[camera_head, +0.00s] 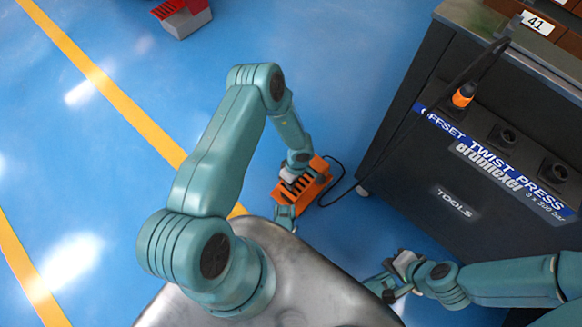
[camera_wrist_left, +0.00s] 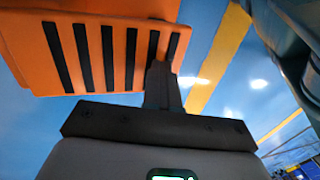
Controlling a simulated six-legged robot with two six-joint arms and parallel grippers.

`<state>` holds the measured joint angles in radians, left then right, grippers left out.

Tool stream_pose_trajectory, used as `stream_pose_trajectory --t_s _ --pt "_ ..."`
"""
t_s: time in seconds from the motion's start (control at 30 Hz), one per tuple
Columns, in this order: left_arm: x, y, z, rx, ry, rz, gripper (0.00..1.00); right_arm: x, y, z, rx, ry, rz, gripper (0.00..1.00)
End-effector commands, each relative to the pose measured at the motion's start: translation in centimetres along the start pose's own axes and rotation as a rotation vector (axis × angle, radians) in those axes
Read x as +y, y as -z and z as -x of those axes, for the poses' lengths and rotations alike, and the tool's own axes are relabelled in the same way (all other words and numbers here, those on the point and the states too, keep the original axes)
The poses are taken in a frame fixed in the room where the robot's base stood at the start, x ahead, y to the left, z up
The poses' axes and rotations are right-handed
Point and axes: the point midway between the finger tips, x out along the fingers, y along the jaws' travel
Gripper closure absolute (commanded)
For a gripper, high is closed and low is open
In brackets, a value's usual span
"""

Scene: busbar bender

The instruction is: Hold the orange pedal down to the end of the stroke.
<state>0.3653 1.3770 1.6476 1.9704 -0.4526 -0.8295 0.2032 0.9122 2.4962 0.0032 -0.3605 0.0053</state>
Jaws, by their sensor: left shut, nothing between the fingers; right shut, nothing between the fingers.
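The orange pedal (camera_head: 312,180) sits on the blue floor, left of the dark press cabinet. Its top has black strips. In the left wrist view the pedal (camera_wrist_left: 92,52) fills the upper left. My left gripper (camera_wrist_left: 160,72) is shut and empty, its dark fingers overlapping the strip at the pedal's right end. I cannot tell whether the fingertips touch it or how far it is pressed. In the head view my left wrist is over the pedal and partly hides it. My right gripper (camera_head: 388,286) is shut and empty, low at the right, away from the pedal.
The press cabinet (camera_head: 440,205) stands at the right, with an orange connector (camera_head: 463,95) on its front. A black cable (camera_head: 338,190) lies by the pedal. A red-and-grey object (camera_head: 182,15) is at the top. Blue floor with yellow lines (camera_head: 110,92) is clear at left.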

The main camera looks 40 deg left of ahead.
Motion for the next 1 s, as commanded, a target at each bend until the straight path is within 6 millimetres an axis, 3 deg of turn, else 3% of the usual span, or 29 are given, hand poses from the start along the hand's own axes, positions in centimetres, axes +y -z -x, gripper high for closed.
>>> stream_pose_trajectory --t_s 0.03,0.83,1.0 --pt "-0.2 -0.3 -0.8 -0.009 0.003 -0.002 1.00 0.1 0.0 -0.3 0.000 0.000 0.000 1.00" --pt "-0.2 -0.3 -0.8 -0.008 0.003 -0.002 1.00 0.1 0.0 -0.3 0.000 0.000 0.000 1.00" --pt "-0.6 -0.2 0.2 -0.007 0.003 -0.003 1.00 -0.3 -0.2 0.6 -0.005 0.000 0.002 1.00"
